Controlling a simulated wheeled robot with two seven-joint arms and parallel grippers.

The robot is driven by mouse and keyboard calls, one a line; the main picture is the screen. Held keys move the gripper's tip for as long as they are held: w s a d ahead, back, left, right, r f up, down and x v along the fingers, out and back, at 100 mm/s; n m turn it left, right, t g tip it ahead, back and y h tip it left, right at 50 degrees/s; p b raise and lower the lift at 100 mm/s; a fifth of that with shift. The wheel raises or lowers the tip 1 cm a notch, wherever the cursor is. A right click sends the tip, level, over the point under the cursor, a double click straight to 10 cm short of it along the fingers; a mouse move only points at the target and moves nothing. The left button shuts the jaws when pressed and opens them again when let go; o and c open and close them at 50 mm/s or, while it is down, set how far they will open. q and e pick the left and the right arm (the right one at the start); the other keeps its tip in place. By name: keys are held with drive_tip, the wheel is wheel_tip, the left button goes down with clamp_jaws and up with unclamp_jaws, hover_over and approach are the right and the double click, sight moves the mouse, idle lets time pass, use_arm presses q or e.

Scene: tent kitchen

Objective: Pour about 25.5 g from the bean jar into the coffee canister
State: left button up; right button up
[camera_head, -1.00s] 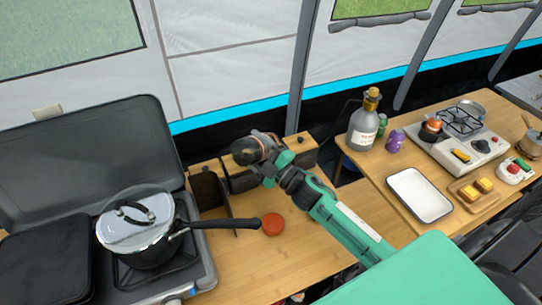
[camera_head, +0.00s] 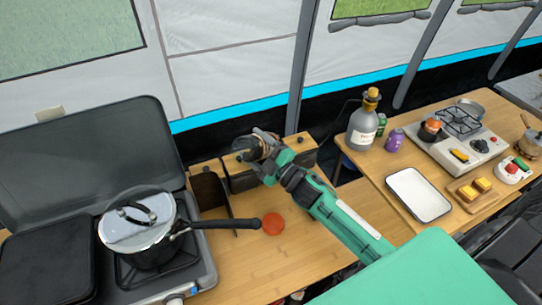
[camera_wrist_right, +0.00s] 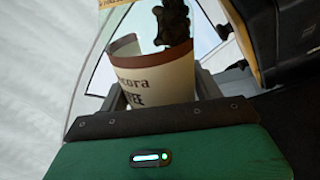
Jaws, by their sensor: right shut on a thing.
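The bean jar (camera_wrist_right: 155,78) is clear, with a cream band lettered in part "cora COFFEE". It sits between the fingers of my right gripper (camera_wrist_right: 160,92), which is shut on it. A dark clump of beans (camera_wrist_right: 172,24) shows at the upper right of the jar. In the head view, my right gripper (camera_head: 265,150) holds the jar (camera_head: 246,143) tilted above the wooden boxes at the back of the counter. I cannot pick out the coffee canister for certain. My left gripper is not in view.
A round orange-red lid (camera_head: 272,224) lies on the wooden counter (camera_head: 258,260). A lidded pot (camera_head: 140,235) stands on the stove at left, its handle reaching toward the lid. At right are a grey bottle (camera_head: 362,128), a white tray (camera_head: 418,195) and a small burner (camera_head: 455,140).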

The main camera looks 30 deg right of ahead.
drive_tip(key=shift+w+d+r+m+h+p, duration=0.25)
drive_tip(key=shift+d+r+m+p, duration=0.15)
drive_tip(key=shift+m+p, duration=0.4)
drive_tip(key=shift+w+d+r+m+h+p, duration=0.2)
drive_tip(key=shift+d+r+m+p, duration=0.3)
drive_tip(key=shift+p, duration=0.45)
idle(1.7)
drive_tip(key=shift+a+f, duration=0.15)
